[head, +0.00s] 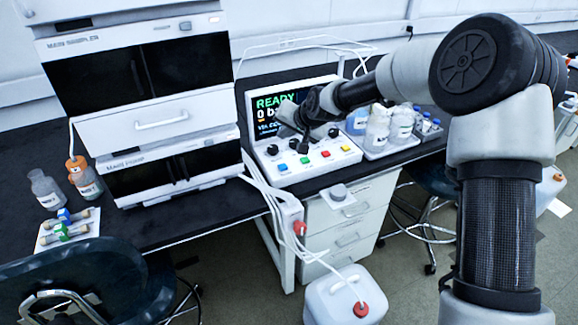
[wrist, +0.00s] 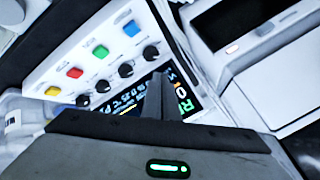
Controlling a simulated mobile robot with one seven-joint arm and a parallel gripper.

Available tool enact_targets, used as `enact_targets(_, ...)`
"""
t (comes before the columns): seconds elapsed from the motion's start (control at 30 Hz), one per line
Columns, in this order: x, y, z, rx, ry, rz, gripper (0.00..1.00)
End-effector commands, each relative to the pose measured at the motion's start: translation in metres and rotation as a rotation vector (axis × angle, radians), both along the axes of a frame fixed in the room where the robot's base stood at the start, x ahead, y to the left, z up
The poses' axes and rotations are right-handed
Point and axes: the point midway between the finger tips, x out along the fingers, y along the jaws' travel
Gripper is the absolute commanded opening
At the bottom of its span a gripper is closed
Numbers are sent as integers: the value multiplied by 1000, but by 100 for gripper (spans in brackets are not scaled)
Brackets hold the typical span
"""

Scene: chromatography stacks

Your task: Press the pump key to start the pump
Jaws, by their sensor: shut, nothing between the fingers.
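The white control console (head: 325,170) has a row of coloured keys: blue (head: 283,168), green (head: 304,160), red (head: 325,154) and yellow (head: 346,148). No key label is readable, so I cannot tell which is the pump key. The screen (head: 268,113) reads READY and 0 bar. In the wrist view the green key (wrist: 101,51) and red key (wrist: 75,72) show clear of my fingers. My gripper (head: 304,149) is shut and empty, pointing down over the console by the green key in the head view. In the wrist view its fingers (wrist: 158,78) overlap the screen.
Black knobs (wrist: 126,69) line the console between keys and screen. White instrument stacks (head: 165,130) stand left. A tray of bottles (head: 390,147) stands right. Tubes (head: 262,185) hang over the bench front to a white canister (head: 335,298) on the floor.

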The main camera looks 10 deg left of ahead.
Motion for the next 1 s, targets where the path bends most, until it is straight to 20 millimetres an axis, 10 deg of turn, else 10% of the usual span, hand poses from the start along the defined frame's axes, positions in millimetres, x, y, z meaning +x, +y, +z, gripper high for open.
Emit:
enact_targets(0.37, 0, 0, -9, -1, 1, 0, 0)
enact_targets(1.0, 0, 0, -86, -1, 1, 0, 0)
